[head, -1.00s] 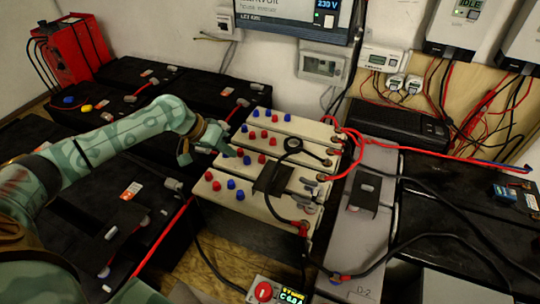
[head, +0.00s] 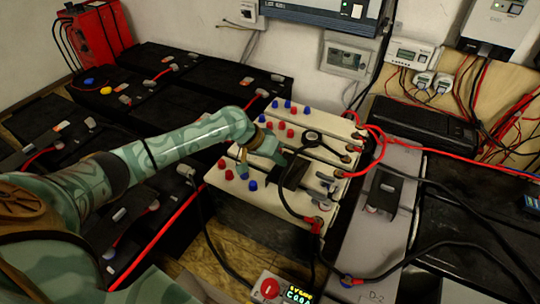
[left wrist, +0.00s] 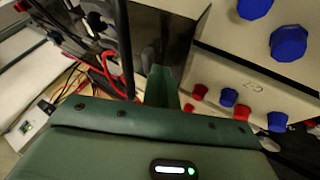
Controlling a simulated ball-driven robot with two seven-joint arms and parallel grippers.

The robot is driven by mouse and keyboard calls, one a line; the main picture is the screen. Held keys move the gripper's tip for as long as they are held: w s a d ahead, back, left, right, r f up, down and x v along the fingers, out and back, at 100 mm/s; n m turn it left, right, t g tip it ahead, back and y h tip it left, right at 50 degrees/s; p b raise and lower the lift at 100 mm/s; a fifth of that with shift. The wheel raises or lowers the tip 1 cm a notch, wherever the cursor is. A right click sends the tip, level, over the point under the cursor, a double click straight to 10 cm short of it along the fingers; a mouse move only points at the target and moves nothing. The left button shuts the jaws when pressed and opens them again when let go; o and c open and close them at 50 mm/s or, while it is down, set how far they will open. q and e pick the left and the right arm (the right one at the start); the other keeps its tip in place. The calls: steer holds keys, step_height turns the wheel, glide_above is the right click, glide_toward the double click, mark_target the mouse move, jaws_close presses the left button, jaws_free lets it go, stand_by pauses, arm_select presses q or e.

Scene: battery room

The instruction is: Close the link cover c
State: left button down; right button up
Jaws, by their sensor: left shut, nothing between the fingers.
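A dark flap-like link cover (head: 293,172) stands tilted up on the cream batteries (head: 232,182). A second dark cover (head: 384,190) sits on the grey battery to the right. I cannot read a letter on either, so I cannot tell which is c. My left gripper (head: 279,157) is shut and empty, just left of the tilted cover and over the batteries; whether it touches the cover is unclear. In the left wrist view its shut fingers (left wrist: 160,85) point toward a dark surface beside the cream battery with blue and red caps. My right gripper is not in view.
Black and red cables arch over the right end of the cream batteries. A black ring-ended tool or lead (head: 311,136) lies behind the tilted cover. Black batteries (head: 140,62) stand at left. A small box with a red knob (head: 269,288) is at the front.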

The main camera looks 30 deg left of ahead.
mark_target(304, 171)
arm_select(q)
steer(key=shift+d, duration=0.1)
steer(key=shift+d+r, duration=0.15)
steer(key=shift+d, duration=0.15)
steer(key=d+p, duration=0.3)
steer(key=shift+w+d+r, duration=0.15)
steer(key=shift+d+r, duration=0.2)
steer(key=shift+d, duration=0.05)
steer(key=d+p, duration=0.1)
steer(key=d, duration=0.1)
steer(key=d+p, duration=0.1)
steer(key=d, duration=0.1)
steer(key=d+f+p, duration=0.1)
steer(key=d, duration=0.2)
steer(key=shift+w, duration=0.1)
steer(key=shift+d, duration=0.1)
